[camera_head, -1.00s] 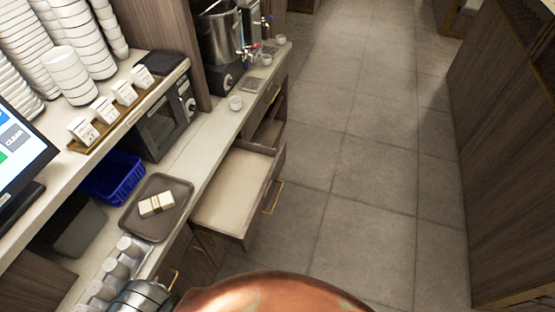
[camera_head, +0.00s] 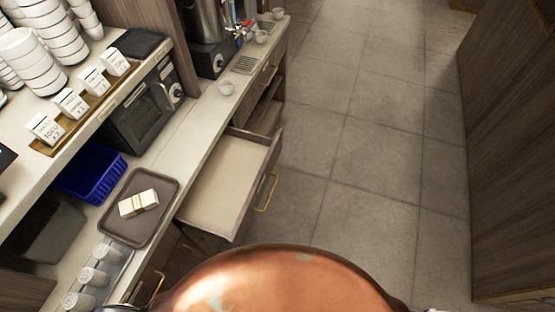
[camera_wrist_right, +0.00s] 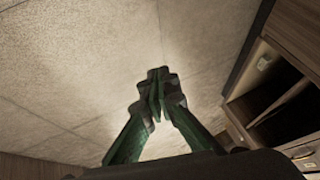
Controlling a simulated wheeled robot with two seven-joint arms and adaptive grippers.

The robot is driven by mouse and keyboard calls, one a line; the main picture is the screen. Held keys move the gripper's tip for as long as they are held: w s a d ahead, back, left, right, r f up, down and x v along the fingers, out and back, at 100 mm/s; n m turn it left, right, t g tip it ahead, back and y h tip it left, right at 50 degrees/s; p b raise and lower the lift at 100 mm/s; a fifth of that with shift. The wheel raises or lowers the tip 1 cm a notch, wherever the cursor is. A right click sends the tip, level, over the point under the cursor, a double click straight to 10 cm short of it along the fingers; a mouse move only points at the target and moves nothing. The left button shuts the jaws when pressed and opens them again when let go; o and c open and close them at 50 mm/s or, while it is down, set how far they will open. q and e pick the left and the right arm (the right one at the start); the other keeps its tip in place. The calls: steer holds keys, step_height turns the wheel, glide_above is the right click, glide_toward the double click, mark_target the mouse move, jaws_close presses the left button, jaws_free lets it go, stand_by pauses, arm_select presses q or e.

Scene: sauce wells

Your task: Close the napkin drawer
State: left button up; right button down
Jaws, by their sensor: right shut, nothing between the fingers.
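The napkin drawer (camera_head: 228,178) stands pulled out from the counter front in the head view, and its pale inside looks empty. Its brass handle (camera_head: 267,192) is on the front panel, facing the aisle. My right gripper (camera_wrist_right: 157,88) shows in the right wrist view with its green fingers together and nothing between them. It is over open floor, apart from the cabinet at the right of that view. My grippers do not show clearly in the head view, and I cannot see the left one.
A brown tray (camera_head: 112,217) with a banded napkin stack (camera_head: 138,203) lies on the counter beside the drawer. A blue basket (camera_head: 90,174), a black oven (camera_head: 145,112) and cups (camera_head: 227,87) stand nearby. The tiled aisle (camera_head: 365,160) is clear.

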steer(key=w+a+r+m+t+y+b, duration=0.15)
steer(key=w+a+r, duration=0.3)
steer(key=w, duration=0.45)
steer(key=w+a+r+m+t+y+b, duration=0.1)
steer(key=w+a+r+m+t, duration=0.15)
steer(key=w+r, duration=0.5)
steer(key=m+t+y+b, duration=0.4)
steer(key=m+t, duration=0.1)
glide_toward(277, 152)
steer(key=s+d, duration=0.5)
steer(key=d, duration=0.1)
steer(key=x, duration=0.4)
steer(key=a+b+x, duration=0.1)
steer(key=x, duration=0.3)
steer(key=s+a+b+x, duration=0.1)
steer(key=x, duration=0.3)
steer(key=shift+w+a, duration=0.2)
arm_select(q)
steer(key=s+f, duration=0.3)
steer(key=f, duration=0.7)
arm_select(e)
steer(key=shift+w+a, duration=0.15)
steer(key=shift+a, duration=0.2)
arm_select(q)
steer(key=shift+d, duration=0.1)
